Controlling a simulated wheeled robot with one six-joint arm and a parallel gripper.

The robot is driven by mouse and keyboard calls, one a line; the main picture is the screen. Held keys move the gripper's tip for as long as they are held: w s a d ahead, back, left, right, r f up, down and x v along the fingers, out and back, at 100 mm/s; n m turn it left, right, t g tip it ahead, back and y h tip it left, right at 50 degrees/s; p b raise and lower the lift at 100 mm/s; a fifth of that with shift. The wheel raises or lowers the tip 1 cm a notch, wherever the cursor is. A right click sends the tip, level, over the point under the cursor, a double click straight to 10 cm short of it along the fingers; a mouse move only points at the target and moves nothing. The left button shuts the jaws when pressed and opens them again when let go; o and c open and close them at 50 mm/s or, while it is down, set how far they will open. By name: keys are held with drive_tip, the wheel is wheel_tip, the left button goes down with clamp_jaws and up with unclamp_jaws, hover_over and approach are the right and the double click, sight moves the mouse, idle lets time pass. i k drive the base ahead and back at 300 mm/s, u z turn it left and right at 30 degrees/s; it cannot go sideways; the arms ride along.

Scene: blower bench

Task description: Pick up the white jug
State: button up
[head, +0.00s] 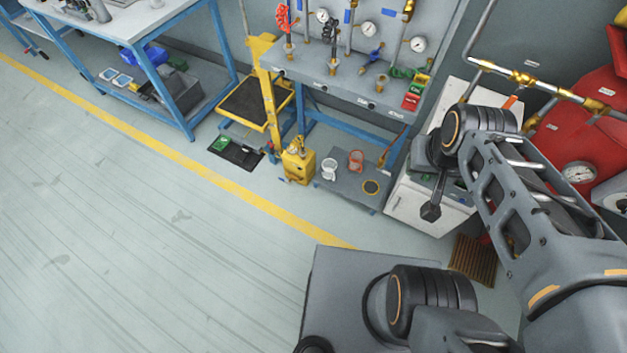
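The white jug (329,169) stands upright on the low grey shelf (345,197) under the valve bench. It is small in the head view, and its handle side is hard to make out. An orange-red mug or jug (356,160) stands just to its right, apart from it. My gripper (431,211) seems to be the dark end hanging below my arm's upper joint, to the right of the shelf and well apart from the jug. Its fingers are too small and dark to tell whether they are open or shut.
A yellow can (298,164) stands left of the jug, near a yellow post (268,95). A white cabinet (425,205) is further right. The floor (150,220) at left is clear.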

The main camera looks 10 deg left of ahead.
sight(329, 166)
drive_tip(key=u, duration=0.85)
drive_tip(key=k, duration=1.1)
drive_tip(key=u, duration=1.1)
drive_tip(key=i, duration=1.95)
drive_tip(key=z, duration=1.4)
drive_tip(key=i, duration=0.75)
drive_tip(key=z, duration=0.85)
